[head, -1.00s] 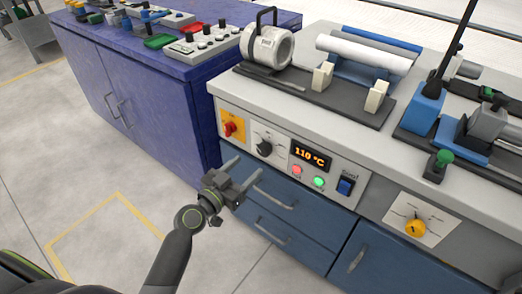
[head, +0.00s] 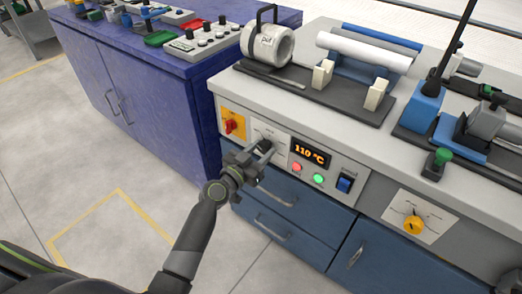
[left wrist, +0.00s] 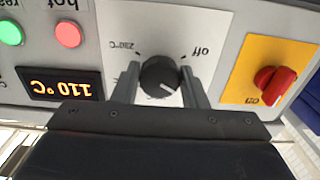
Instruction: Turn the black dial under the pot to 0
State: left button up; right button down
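The black dial (head: 261,139) is on the front panel below the white pot-like cylinder (head: 268,46) with a black handle. In the left wrist view the dial (left wrist: 160,76) shows large and upside down, between "230°C" and "off" marks; its white line points to the lower right of that picture. My left gripper (head: 254,150) is at the panel in front of the dial. In the left wrist view its two fingers (left wrist: 160,84) stand on either side of the dial, with narrow gaps that look clear of it. My right gripper is not in view.
The display (head: 309,151) reads 110 °C. Beside it are a red button (head: 297,167), a green button (head: 319,178) and a blue switch (head: 345,184). A red knob on a yellow plate (head: 231,124) is left of the dial. Blue drawers (head: 285,205) lie below.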

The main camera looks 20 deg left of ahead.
pick_arm(q)
jog(key=c, duration=0.5)
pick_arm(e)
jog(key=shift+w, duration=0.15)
pick_arm(q)
jog(key=shift+n, duration=1.2)
jog(key=n, duration=0.2)
jog(key=shift+n+b, duration=0.3)
jog(key=n, duration=0.3)
jog(key=shift+d+n, duration=0.1)
jog(key=shift+n, duration=0.2)
jog(key=shift+n+p, duration=0.3)
jog(key=shift+n, duration=1.4)
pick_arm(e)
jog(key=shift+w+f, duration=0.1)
